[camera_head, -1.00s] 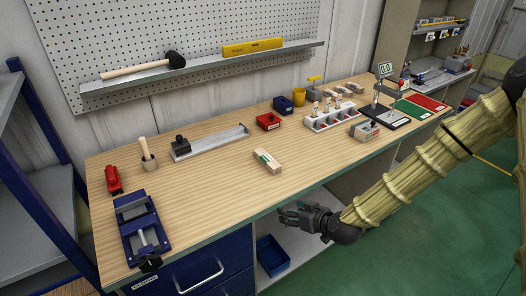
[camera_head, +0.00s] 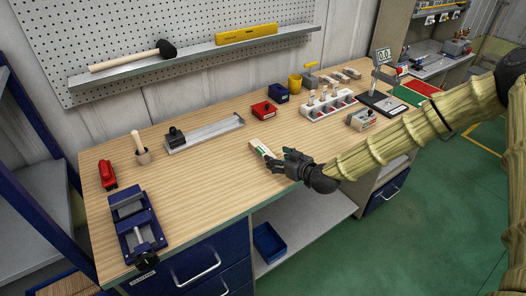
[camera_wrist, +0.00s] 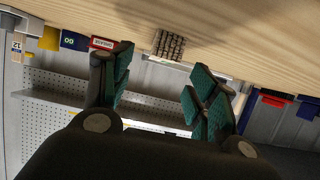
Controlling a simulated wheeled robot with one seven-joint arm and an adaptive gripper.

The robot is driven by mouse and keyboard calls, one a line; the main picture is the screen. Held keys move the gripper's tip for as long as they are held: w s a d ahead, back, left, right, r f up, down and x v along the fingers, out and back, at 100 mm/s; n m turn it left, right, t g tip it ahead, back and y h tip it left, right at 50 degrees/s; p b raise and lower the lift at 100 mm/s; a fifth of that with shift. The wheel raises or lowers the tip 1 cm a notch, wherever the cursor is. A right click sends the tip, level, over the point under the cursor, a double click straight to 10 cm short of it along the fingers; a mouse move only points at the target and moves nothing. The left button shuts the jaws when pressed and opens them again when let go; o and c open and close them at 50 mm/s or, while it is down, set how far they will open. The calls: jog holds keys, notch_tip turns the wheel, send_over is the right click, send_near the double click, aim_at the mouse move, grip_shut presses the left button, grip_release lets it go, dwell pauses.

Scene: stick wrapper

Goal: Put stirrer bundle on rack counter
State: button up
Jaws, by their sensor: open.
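The stirrer bundle (camera_head: 261,149) is a pale wooden block-like bundle with a green band, lying on the wooden workbench (camera_head: 200,185) near its front middle. In the wrist view the end of the bundle (camera_wrist: 169,45) shows as a grid of stick ends, ahead of and between my fingers. My gripper (camera_head: 277,160) is open at the near right end of the bundle; in the wrist view its two teal-padded fingers (camera_wrist: 160,92) stand apart with nothing between the pads. Whether a finger touches the bundle cannot be told. I cannot tell which surface is the rack counter.
A red bin (camera_head: 264,109), a blue bin (camera_head: 279,93) and a white rack with several handled tools (camera_head: 328,105) stand behind. A blue vise (camera_head: 137,225) and red tool (camera_head: 107,174) are at left.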

aim_at(271, 155)
jog(key=shift+p+x, duration=0.65)
jog(key=shift+x, duration=0.1)
jog(key=shift+p+x, duration=0.85)
jog(key=shift+x, duration=1.05)
jog(key=shift+s+f, duration=0.1)
jog(key=shift+s, duration=0.1)
jog(key=shift+c, duration=0.4)
jog(key=c, duration=1.1)
